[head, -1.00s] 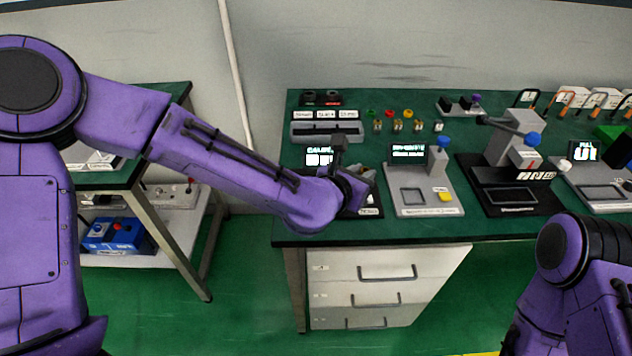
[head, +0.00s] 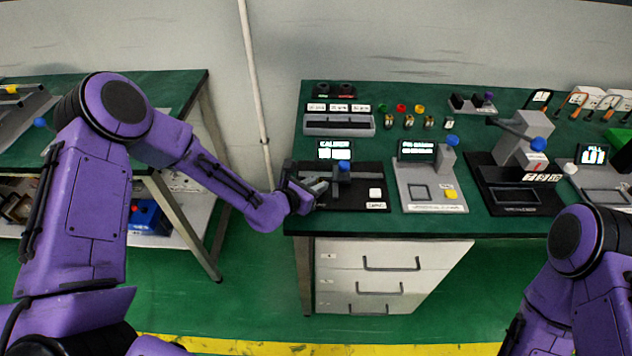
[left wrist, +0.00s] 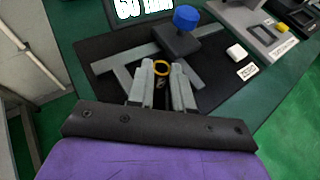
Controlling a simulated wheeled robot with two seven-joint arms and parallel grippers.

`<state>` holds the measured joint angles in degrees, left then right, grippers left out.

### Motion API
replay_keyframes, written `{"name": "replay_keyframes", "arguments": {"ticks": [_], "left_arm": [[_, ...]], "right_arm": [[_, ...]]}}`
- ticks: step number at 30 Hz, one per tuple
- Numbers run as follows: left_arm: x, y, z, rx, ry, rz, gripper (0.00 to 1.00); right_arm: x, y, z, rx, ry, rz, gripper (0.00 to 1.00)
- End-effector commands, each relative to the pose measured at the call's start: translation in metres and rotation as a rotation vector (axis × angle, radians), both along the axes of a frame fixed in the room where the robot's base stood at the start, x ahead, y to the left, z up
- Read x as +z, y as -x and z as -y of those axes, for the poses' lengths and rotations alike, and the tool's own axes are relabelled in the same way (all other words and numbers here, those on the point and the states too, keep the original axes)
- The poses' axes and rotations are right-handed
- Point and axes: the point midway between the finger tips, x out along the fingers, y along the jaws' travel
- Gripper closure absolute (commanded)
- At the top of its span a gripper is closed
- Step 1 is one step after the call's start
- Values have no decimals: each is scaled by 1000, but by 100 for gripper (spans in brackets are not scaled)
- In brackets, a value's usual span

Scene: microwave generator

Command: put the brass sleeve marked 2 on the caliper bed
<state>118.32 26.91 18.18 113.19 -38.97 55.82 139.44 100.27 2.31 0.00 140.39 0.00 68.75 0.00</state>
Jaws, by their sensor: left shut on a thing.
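My left gripper (head: 318,186) is at the left side of the caliper, low over its black base (head: 372,200). In the left wrist view its two grey fingers (left wrist: 161,92) are shut on a brass sleeve (left wrist: 161,68), whose open ring end shows between the tips. No number is readable on it. The caliper has a grey rail and jaws (left wrist: 124,63), a blue knob (left wrist: 187,17) and a white button (left wrist: 236,52). I cannot tell whether the sleeve touches the bed. My right arm shows at lower right, but its gripper is not visible.
A lit caliper display (head: 334,150) stands behind the base. A grey station with a yellow button (head: 451,194) is to the right, then a black press-like device (head: 520,165). Small brass pieces (head: 408,122) stand at the back, beside a grey rack (head: 338,123).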

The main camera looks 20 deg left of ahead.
Motion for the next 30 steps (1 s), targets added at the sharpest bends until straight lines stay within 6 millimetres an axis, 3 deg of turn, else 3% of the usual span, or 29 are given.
{"name": "replay_keyframes", "arguments": {"ticks": [10,11,23,26,30], "left_arm": [[-6,0,0,1,1,1,100],[-4,0,0,1,0,1,70],[3,0,0,1,-1,1,69],[5,12,-6,4,1,2,69],[19,43,-19,6,5,1,69]], "right_arm": [[-6,0,0,0,0,0,57],[-5,0,0,0,0,0,57],[2,0,0,0,0,0,57],[-4,0,0,0,1,1,57],[-9,0,0,0,0,0,57]]}}
